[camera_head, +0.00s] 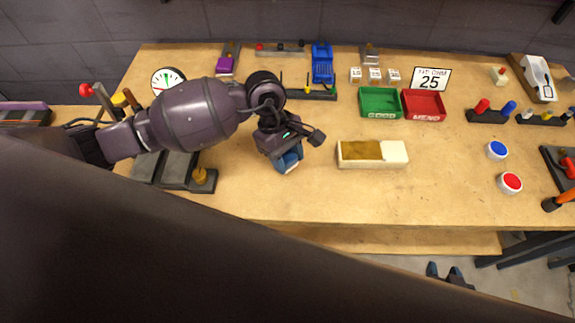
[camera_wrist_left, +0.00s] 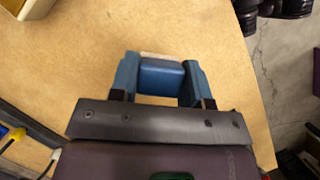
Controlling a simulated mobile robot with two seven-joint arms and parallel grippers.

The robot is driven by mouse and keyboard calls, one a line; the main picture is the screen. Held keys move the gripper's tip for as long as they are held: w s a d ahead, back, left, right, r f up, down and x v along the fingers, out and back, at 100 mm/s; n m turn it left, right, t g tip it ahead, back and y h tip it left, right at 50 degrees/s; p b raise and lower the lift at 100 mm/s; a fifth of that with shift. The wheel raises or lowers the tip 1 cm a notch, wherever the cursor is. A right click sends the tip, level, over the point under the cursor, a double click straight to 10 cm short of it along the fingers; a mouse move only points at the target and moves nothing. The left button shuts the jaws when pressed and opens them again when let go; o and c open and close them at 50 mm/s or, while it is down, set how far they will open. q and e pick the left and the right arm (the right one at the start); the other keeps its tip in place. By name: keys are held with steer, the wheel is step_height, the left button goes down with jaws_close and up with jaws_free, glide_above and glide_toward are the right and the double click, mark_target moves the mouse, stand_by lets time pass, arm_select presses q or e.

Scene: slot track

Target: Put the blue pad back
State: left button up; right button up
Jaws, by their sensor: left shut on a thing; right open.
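My left gripper (camera_head: 288,160) is shut on the blue pad (camera_wrist_left: 161,76), with a finger on each side of it. In the left wrist view the pad is a blue block with a pale far edge, between the blue fingertips (camera_wrist_left: 160,84). In the head view the blue pad and fingers are hard to tell apart. They are over the middle of the wooden table, left of the cream tray.
A cream tray (camera_head: 372,164) with a brown area and a white part is right of my left gripper. Green (camera_head: 380,104) and red (camera_head: 424,106) bins stand behind it. Blue (camera_head: 497,150) and red (camera_head: 511,182) buttons are at right. The front middle table is clear.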

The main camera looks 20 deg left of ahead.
mark_target(288, 168)
arm_select(q)
step_height(288, 168, down, 4)
steer(key=shift+f, duration=0.25)
steer(key=o, duration=0.9)
arm_select(e)
steer(key=shift+s+f, duration=0.1)
steer(key=shift+f, duration=0.25)
steer(key=shift+r, duration=0.1)
